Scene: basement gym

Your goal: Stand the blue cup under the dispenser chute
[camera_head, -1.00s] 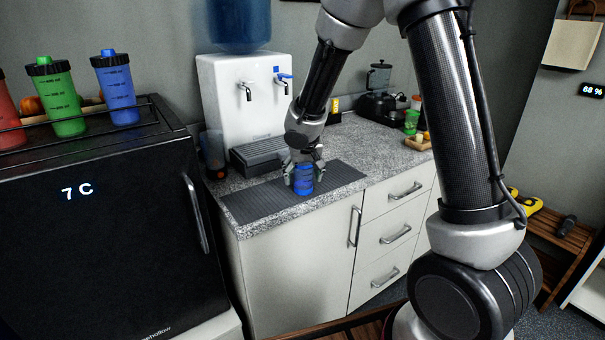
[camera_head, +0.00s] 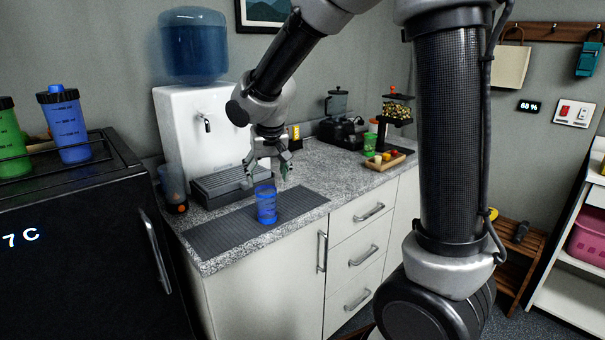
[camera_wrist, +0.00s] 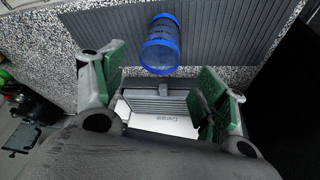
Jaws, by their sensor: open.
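The blue cup (camera_head: 266,204) stands upright on the dark ribbed mat (camera_head: 215,238) on the counter. In the wrist view the cup (camera_wrist: 161,45) is beyond my fingertips, clear of both fingers. My gripper (camera_head: 267,172) is open and empty, above and slightly behind the cup. In the wrist view its green-padded fingers (camera_wrist: 160,85) are spread apart. A dispenser with a red top and colourful contents (camera_head: 397,108) stands at the back right of the counter. Its chute is too small to make out.
A white water dispenser (camera_head: 185,130) with a grey drip tray (camera_head: 225,187) stands behind the mat. A wooden board with small food items (camera_head: 384,160), a green cup (camera_head: 370,143) and a dark appliance (camera_head: 337,132) are farther right. The speckled counter between mat and board (camera_head: 335,180) is clear.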

